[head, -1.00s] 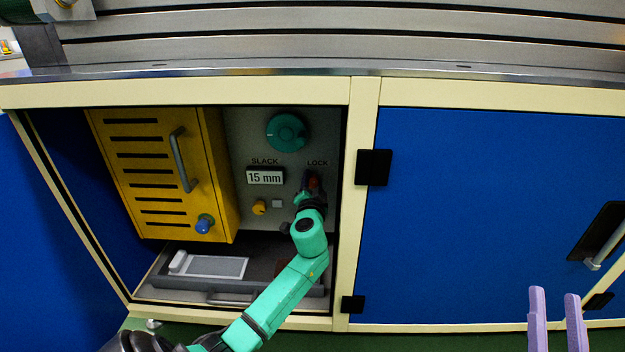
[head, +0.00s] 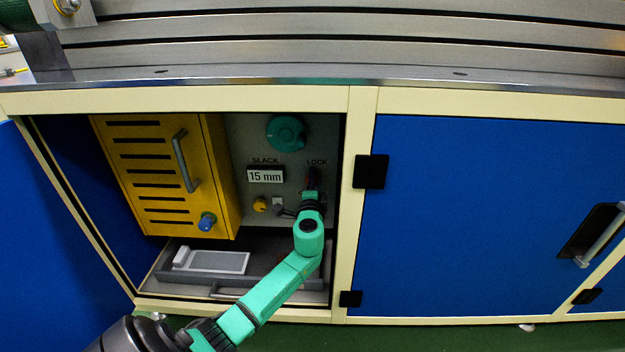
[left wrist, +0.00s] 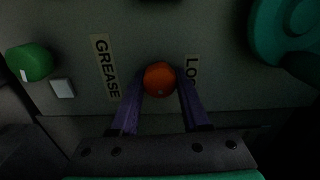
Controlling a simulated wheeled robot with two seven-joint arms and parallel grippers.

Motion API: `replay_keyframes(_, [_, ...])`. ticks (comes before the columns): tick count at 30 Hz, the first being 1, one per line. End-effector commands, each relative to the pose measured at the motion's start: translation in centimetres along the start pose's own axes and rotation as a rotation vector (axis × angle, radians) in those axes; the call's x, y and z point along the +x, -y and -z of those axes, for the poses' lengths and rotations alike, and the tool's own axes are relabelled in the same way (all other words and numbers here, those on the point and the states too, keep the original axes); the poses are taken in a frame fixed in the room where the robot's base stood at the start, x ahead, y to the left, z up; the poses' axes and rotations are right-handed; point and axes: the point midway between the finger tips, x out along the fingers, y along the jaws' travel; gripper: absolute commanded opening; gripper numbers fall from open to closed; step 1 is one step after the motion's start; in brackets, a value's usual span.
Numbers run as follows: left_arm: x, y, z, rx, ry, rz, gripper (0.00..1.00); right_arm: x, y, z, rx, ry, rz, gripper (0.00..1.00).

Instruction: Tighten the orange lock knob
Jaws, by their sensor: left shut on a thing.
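The orange lock knob (left wrist: 159,79) shows in the left wrist view, round and on the grey panel beside the partly hidden LOCK label (left wrist: 192,72). My left gripper (left wrist: 160,88) is shut on it, with one purple finger on each side. In the head view my left gripper (head: 311,187) reaches into the open cabinet, just under the LOCK label (head: 317,162). There the gripper and shadow mostly hide the knob. My right gripper is out of view.
The panel bears a teal dial (head: 286,133), a 15 mm display (head: 265,176) and a yellow knob (head: 260,205). A yellow slotted box (head: 157,180) stands left of the arm, a grey tray (head: 180,279) below. The cabinet's middle post (head: 359,220) is close on the right.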

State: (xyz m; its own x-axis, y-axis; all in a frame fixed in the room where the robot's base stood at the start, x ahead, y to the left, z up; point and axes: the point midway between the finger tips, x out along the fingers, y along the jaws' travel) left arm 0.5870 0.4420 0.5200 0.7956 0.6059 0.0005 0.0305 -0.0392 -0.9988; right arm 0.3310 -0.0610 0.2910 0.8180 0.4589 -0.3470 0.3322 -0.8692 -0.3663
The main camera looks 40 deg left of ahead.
Motion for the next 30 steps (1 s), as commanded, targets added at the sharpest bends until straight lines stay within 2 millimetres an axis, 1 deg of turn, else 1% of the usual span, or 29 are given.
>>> replay_keyframes(1, [-0.13,-0.3,0.16,0.016,-0.003,-0.006,0.0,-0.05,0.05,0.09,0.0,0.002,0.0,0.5])
replay_keyframes(6, [-0.15,-0.42,0.17,0.05,-0.004,-0.007,0.0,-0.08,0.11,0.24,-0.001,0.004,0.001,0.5])
replay_keyframes(20, [-0.18,-0.56,0.2,0.061,-0.005,-0.009,0.0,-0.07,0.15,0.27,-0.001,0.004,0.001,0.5])
replay_keyframes(21, [-0.18,-0.57,0.2,0.06,-0.005,-0.009,0.58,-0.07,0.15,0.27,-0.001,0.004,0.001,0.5])
replay_keyframes(22, [-0.17,-0.55,0.18,0.06,-0.004,-0.008,0.69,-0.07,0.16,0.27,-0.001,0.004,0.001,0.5])
replay_keyframes(23, [-0.16,-0.52,0.16,0.06,-0.004,-0.008,0.76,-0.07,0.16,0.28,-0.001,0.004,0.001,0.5])
replay_keyframes(30, [-0.08,-0.28,0.09,0.058,-0.002,-0.004,0.76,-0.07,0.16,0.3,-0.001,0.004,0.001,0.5])
